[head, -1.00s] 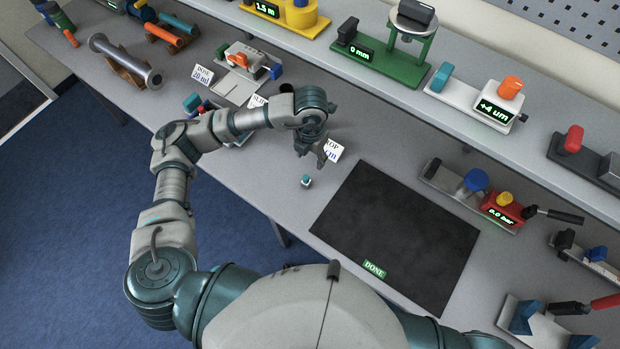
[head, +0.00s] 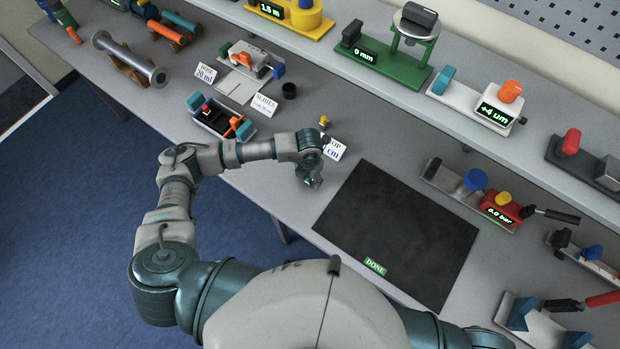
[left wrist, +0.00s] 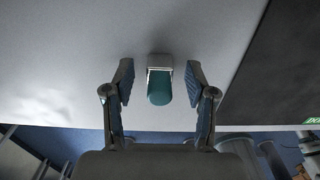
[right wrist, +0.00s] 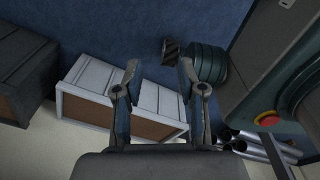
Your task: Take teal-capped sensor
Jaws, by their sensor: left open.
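The teal-capped sensor (left wrist: 160,88) shows in the left wrist view as a small pale block with a rounded teal cap. It sits on the grey table (left wrist: 60,60), between the two fingers of my left gripper (left wrist: 159,85). The fingers stand apart, with a gap on each side of the sensor. In the head view my left gripper (head: 314,184) points down at the table and hides the sensor. My right gripper (right wrist: 157,80) is open and empty, over the floor.
A black mat (head: 397,235) with a green DONE label (head: 375,267) lies right of my left gripper. A small yellow-topped part (head: 323,121) and a white card (head: 334,149) stand just behind it. A shelf of gauges runs along the back. A white crate (right wrist: 85,85) is below my right gripper.

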